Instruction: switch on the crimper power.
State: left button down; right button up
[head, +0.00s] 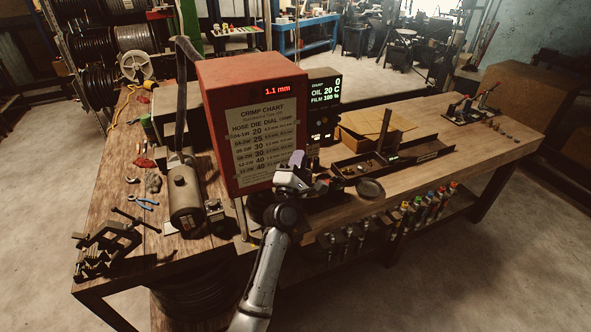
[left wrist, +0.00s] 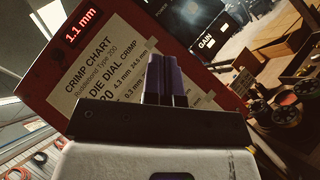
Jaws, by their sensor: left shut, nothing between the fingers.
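The crimper (head: 213,95) is a red box on the wooden bench, with a lit red 1.1 mm readout and a crimp chart on its front. Its red face also shows in the left wrist view (left wrist: 38,62). My left gripper (head: 306,157) is at the lower right corner of the chart face; I cannot tell whether it touches. In the left wrist view its purple-grey fingers (left wrist: 166,78) are together, empty, and cover part of the chart. I cannot make out a power switch. My right gripper is not in view.
A black panel (head: 323,108) with lit oil and film readings stands right of the crimper. A grey cylinder (head: 184,198) lies to its left. A cardboard box (head: 372,130) and dark tray (head: 430,149) stand to the right.

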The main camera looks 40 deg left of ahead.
pick_arm(q)
jog(key=s, duration=0.1)
jog(key=s+d, duration=0.1)
jog(key=s, duration=0.1)
jog(key=shift+d+f, duration=0.25)
jog(key=shift+d, duration=0.05)
dwell(0.5)
